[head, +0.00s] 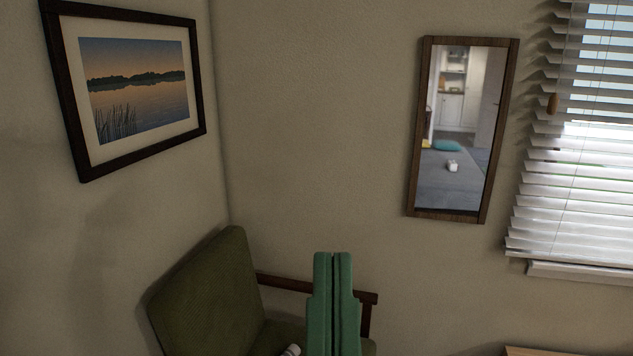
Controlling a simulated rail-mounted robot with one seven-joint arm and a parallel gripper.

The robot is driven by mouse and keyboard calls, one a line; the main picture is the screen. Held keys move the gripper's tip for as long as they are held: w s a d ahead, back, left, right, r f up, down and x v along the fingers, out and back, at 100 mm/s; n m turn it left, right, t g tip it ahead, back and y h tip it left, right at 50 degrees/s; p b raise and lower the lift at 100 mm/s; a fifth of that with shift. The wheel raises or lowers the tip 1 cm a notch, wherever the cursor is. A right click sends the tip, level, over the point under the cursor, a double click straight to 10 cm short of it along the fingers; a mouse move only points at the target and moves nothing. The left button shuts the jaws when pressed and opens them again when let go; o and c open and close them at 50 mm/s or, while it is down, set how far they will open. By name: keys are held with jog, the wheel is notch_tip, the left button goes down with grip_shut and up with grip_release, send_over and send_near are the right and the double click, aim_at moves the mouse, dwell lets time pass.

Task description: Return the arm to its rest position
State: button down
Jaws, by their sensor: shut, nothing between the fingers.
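My gripper (333,257) shows at the bottom middle of the head view as two upright green fingers. They lie side by side with only a thin dark seam between them, shut and empty. The fingers stand in front of the green armchair in the picture and cover part of its seat and wooden arm. The rest of my arm is below the frame.
The olive-green armchair (205,295) stands in the corner. A small white item (291,350) is cut off at the bottom edge. A framed lake picture (135,85), a mirror (460,130) and a window blind (580,180) line the walls. A wooden edge (565,352) shows bottom right.

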notch_tip(320, 180, up, 28)
jog(key=p, duration=2.6)
jog(key=shift+w+a, duration=0.35)
